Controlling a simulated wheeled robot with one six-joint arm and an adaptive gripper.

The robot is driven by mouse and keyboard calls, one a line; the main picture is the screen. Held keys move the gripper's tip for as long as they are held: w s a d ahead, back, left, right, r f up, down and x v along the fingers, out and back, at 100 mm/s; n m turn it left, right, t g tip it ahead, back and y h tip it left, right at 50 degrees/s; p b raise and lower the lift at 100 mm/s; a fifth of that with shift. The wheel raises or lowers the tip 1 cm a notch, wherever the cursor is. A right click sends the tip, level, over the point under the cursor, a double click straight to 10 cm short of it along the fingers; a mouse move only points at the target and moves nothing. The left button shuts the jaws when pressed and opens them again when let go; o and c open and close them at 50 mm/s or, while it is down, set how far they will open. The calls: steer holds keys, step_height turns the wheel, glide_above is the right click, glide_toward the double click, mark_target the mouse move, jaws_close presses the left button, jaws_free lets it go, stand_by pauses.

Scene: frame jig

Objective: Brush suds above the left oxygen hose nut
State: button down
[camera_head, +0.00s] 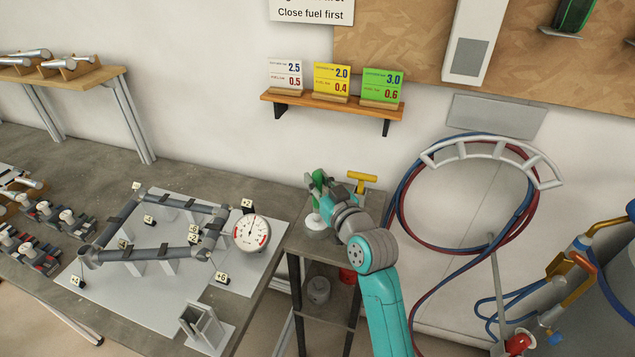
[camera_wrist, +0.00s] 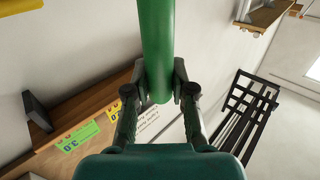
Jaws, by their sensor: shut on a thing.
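My gripper (camera_head: 322,190) is shut on a green brush handle (camera_wrist: 157,40), which runs up between the fingertips (camera_wrist: 158,92) in the wrist view. In the head view the green handle (camera_head: 319,178) stands roughly upright over a white pot (camera_head: 316,232) on a small cart. I cannot tell whether the brush's lower end is inside the pot or just above it. A blue hose (camera_head: 399,190) and a red hose hang in loops on a wall rack. Brass fittings (camera_head: 577,262) with blue parts sit by the cylinders at the far right. I cannot make out the left oxygen hose nut.
The cart (camera_head: 340,258) also bears a yellow T-shaped thing (camera_head: 362,180). A workbench (camera_head: 262,192) with a tube frame (camera_head: 160,250) and a round gauge (camera_head: 251,234) lies to the left. A shelf with number cards (camera_head: 332,105) hangs above. The hoses loop right of my arm.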

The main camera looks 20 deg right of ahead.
steer(key=shift+r, duration=3.15)
